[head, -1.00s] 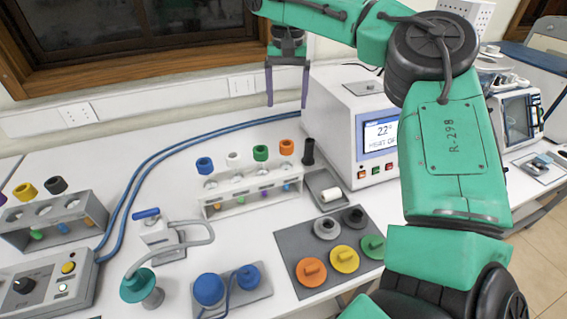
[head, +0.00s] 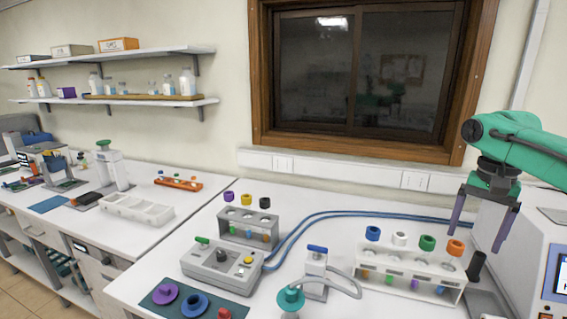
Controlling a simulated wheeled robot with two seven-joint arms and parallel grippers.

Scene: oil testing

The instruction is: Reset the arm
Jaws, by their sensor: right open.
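My right arm comes in from the right edge, green with a black wrist. My right gripper (head: 478,222) points down with its two purple fingers spread apart and nothing between them. It hangs above the right end of a white rack (head: 400,277) that holds several tubes with blue, white, green and orange caps. My left arm and gripper are not in view.
A grey control box (head: 222,266), a second tube rack (head: 248,228) and a dark mat with coloured pieces (head: 160,294) stand on the bench. A small device with a blue handle (head: 316,262) stands mid-bench. Another bench with a white tray (head: 137,210) lies left, below wall shelves.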

